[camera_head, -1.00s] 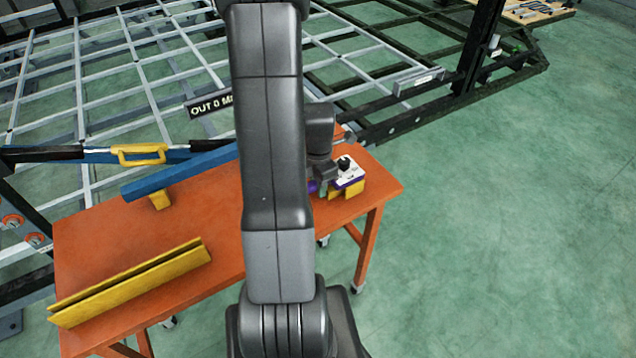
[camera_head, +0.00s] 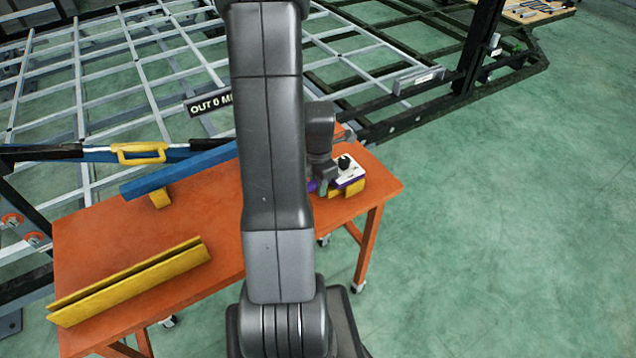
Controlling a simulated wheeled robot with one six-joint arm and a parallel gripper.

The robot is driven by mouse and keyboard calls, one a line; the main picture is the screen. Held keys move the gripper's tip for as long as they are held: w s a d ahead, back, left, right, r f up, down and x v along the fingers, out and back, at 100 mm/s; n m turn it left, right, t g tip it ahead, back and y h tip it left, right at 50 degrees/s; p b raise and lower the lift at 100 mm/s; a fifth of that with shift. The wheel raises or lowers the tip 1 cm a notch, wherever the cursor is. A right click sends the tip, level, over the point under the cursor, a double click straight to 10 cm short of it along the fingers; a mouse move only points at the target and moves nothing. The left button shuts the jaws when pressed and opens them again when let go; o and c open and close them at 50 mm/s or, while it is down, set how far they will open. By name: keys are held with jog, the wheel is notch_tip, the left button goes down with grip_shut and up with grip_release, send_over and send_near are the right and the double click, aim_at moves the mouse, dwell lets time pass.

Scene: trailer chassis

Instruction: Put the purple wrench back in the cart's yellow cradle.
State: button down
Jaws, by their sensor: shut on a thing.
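The purple wrench (camera_head: 312,186) shows only as a small purple patch beside my gripper, at the right end of the orange cart (camera_head: 215,200). My gripper (camera_head: 322,187) points down there and is shut on the wrench. My own arm hides most of the wrench and part of the gripper. A long yellow V-shaped trough (camera_head: 130,283) lies at the cart's front left, apart from my gripper. Small yellow blocks (camera_head: 355,188) stand at the cart's right end, close to my gripper. I cannot tell whether the wrench touches them.
A white plate with a black knob (camera_head: 349,169) and a purple edge sits over the yellow blocks. A blue beam (camera_head: 180,176) crosses the cart's back left on a yellow support. The trailer frame (camera_head: 110,75) lies behind. Green floor to the right is clear.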

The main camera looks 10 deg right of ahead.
dwell(0.4)
jog(key=c, duration=0.6)
grip_release()
jog(key=shift+c, duration=0.2)
jog(key=shift+r+p, duration=2.75)
jog(key=shift+r, duration=1.3)
jog(key=shift+f, duration=0.1)
jog(key=shift+f+b, duration=2.5)
jog(key=shift+f, duration=0.95)
